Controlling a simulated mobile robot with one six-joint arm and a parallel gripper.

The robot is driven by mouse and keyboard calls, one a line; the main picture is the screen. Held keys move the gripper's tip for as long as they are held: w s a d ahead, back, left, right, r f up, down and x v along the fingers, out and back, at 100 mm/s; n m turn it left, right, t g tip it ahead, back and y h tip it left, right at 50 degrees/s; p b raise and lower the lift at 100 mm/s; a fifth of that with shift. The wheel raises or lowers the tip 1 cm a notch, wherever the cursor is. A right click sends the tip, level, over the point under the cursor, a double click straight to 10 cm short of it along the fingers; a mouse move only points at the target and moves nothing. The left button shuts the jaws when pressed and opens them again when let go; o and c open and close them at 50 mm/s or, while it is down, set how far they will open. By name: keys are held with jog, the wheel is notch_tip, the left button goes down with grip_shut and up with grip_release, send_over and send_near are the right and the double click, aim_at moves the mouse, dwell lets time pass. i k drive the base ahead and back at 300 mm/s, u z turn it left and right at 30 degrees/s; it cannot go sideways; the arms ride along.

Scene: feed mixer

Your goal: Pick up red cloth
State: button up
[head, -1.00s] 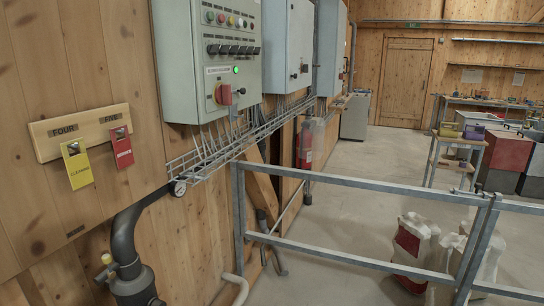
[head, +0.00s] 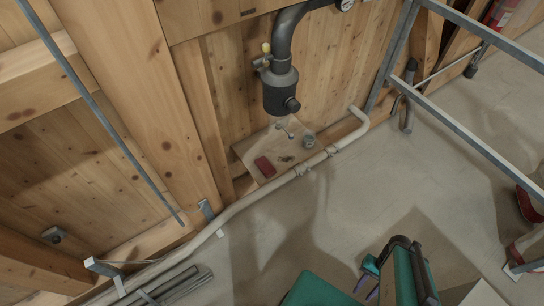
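A small dark red folded piece (head: 265,167), which looks like the red cloth, lies on a low wooden board (head: 245,152) against the wall, left of centre in the head view. It lies flat near the board's front left edge. Teal and black parts at the bottom of the view look like my own body and arm, well apart from the red piece. I cannot make out my gripper's fingertips. Nothing covers the red piece.
On the board also lie a small grey cup (head: 309,141), a metal fitting (head: 284,129) and dark bits. A pale pipe (head: 262,195) runs along the board's front. A black canister (head: 281,92) hangs above. Metal rails (head: 480,145) stand at right. The concrete floor in front is mostly clear.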

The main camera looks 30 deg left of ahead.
aim_at(264, 165)
jog(key=u, duration=1.35)
jog(key=i, duration=0.75)
jog(key=u, duration=3.9)
jog(key=i, duration=0.1)
jog(key=z, duration=2.6)
